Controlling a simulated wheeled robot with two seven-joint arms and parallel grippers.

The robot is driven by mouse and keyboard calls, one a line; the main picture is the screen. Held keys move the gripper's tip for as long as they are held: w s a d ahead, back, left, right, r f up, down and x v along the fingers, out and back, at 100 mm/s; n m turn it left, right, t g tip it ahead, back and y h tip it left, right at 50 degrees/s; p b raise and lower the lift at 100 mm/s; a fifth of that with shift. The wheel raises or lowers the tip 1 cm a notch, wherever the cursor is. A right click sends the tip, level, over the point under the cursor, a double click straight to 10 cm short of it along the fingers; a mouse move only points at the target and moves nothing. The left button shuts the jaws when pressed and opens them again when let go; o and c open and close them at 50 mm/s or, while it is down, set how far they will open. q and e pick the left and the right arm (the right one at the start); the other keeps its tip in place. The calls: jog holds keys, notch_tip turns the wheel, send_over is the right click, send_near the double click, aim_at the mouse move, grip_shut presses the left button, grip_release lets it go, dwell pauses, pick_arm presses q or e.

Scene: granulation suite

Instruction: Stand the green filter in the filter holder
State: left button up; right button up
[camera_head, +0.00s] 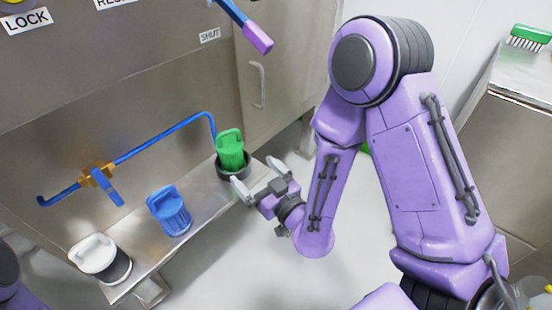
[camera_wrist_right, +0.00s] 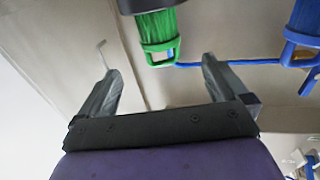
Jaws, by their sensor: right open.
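The green filter (camera_head: 230,150) has a loop handle on top and stands roughly upright at the right end of the metal shelf. Its lower end is hidden inside the dark round filter holder (camera_head: 233,172). My right gripper (camera_head: 257,178) is open and empty, just right of the holder and apart from the filter. In the right wrist view, the green filter (camera_wrist_right: 157,28) and part of the dark holder (camera_wrist_right: 142,5) show beyond the open fingers (camera_wrist_right: 160,75). My left gripper is out of view.
A blue filter (camera_head: 170,212) and a white-topped dark canister (camera_head: 98,256) stand further left on the shelf (camera_head: 140,250). A blue pipe (camera_head: 165,137) with a brass valve (camera_head: 97,174) runs behind them. A cabinet is at the back; open floor lies in front.

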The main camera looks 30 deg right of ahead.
jog(key=s+d+f+m+g+h, duration=0.2)
jog(key=s+f+g, duration=0.1)
jog(key=f, duration=0.5)
jog(key=s+d+f+m+g+h, duration=0.1)
jog(key=s+d+f+g, duration=0.2)
jog(key=f, duration=0.4)
jog(key=s+d+f+m+g+h, duration=0.1)
jog(key=s+d+f+m+g, duration=0.1)
jog(key=s+f, duration=0.4)
jog(key=s+d+f+m+g+h, duration=0.2)
jog(key=s+d+f+g, duration=0.3)
jog(key=s, duration=0.7)
notch_tip(320, 180, down, 2)
jog(key=shift+s+f+m+g, duration=0.2)
jog(key=shift+s+m+g, duration=0.15)
jog(key=shift+m+g, duration=0.45)
